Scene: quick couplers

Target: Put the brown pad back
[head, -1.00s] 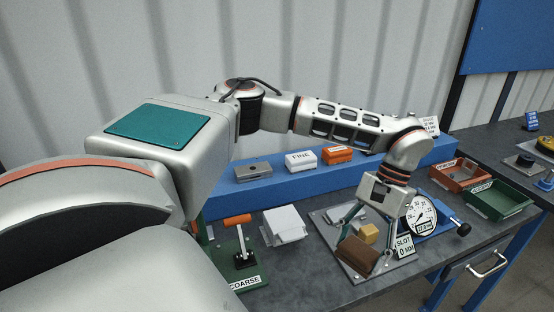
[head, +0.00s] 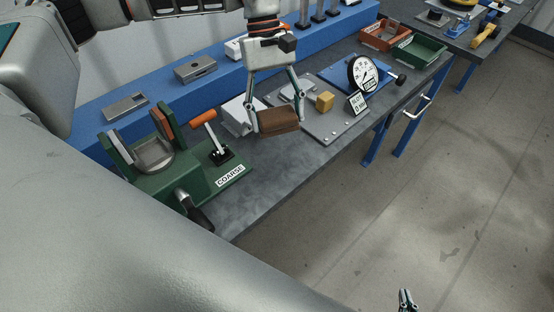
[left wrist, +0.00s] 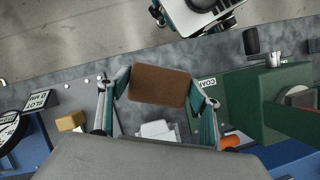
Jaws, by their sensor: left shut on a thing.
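My left gripper (head: 276,112) is shut on the brown pad (head: 279,122), a flat rectangular block gripped by its two ends. It holds the pad above the bench, near the left edge of the grey plate (head: 322,130). In the left wrist view the pad (left wrist: 160,86) sits between both fingers. Part of my right gripper (head: 405,298) shows at the bottom edge of the head view, low and away from the bench; its opening is unclear.
A green fixture labelled COARSE (head: 230,175) with an orange-handled lever (head: 203,119) stands left of the pad. A white block (head: 236,117) lies behind it. A yellow block (head: 325,101) and dial gauge (head: 363,74) stand right. A blue shelf (head: 160,92) runs behind.

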